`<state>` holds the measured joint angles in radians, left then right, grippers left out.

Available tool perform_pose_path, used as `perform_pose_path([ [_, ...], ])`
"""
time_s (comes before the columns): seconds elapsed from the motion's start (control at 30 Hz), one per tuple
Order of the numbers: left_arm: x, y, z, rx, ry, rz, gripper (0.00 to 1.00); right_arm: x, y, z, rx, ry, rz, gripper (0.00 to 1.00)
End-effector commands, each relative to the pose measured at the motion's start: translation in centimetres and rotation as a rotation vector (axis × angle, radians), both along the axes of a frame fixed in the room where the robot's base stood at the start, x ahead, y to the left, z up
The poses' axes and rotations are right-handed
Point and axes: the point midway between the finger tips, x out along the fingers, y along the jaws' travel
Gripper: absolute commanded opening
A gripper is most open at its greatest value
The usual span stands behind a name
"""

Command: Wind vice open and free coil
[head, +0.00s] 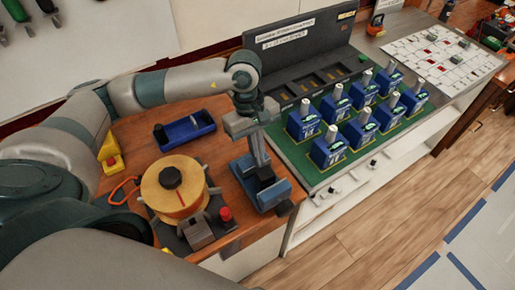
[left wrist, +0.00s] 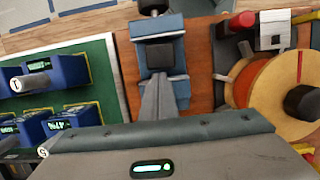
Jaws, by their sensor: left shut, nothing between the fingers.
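The blue vice (head: 282,196) stands near the front edge of the wooden bench. In the left wrist view the vice (left wrist: 183,60) has a dark block (left wrist: 160,58) between its jaws; I cannot tell whether this is the coil. A black knob (left wrist: 152,6) sits at the vice's front end. My left gripper (head: 263,170) comes down from above, shut and empty, its fingertips close over the dark block. In the left wrist view my left gripper (left wrist: 158,78) points at that block; contact cannot be told. My right gripper is not in view.
An orange drum (head: 172,197) with a black knob stands left of the vice, a red button (head: 225,213) beside it. A blue tray (head: 190,130) lies behind. Right of the vice, a green panel (head: 298,150) carries several blue breakers. A yellow box (head: 111,162) is at left.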

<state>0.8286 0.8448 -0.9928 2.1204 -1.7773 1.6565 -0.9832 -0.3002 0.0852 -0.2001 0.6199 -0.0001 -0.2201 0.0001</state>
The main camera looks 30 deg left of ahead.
Motion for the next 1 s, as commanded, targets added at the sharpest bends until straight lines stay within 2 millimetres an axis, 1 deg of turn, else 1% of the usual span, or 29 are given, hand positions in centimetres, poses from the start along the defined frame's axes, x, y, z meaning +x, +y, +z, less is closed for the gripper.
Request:
perform_pose_path([
  [0.17,0.1,0.1,0.5,-0.001,-0.002,0.000,0.00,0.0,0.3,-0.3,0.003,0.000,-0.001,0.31],
  [0.37,0.5,0.6,2.4,0.000,-0.004,0.001,0.00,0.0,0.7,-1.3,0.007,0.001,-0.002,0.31],
  [0.47,0.7,0.9,4.0,-0.001,-0.006,0.001,0.00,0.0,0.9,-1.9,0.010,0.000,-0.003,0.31],
  [0.67,1.2,1.8,7.8,-0.001,-0.006,0.000,0.00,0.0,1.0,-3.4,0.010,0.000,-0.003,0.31],
  [0.9,1.8,2.8,12.5,-0.002,-0.006,0.000,0.00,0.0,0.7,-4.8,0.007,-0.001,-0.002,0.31],
  [1.0,1.9,3.1,14.1,-0.002,-0.004,0.000,0.00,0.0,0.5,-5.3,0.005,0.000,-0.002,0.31],
])
